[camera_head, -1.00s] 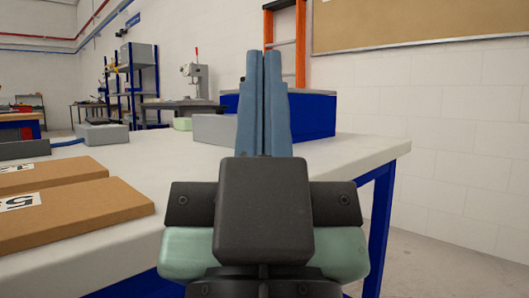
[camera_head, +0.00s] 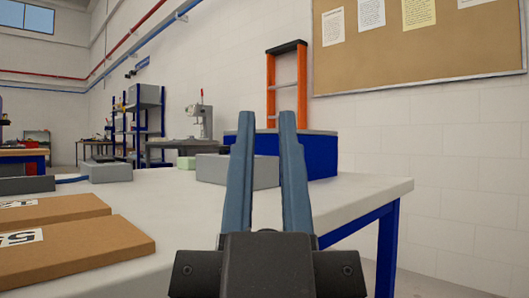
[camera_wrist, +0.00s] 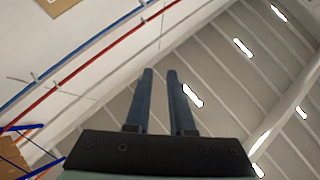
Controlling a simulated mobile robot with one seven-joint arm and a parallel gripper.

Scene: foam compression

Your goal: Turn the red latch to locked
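My gripper (camera_head: 264,125) points upward in the head view, with its two blue fingers apart and nothing between them. It also shows in the wrist view (camera_wrist: 160,75), open and empty against the ceiling. I cannot make out a red latch in either view. A grey box (camera_head: 238,171) stands on the white table behind my fingers, partly hidden by them. A blue box with a grey top (camera_head: 325,155) stands behind it.
The white table (camera_head: 180,210) has brown cardboard boxes (camera_head: 75,250) at the left and a smaller grey block (camera_head: 110,171) farther back. Its right part is clear.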

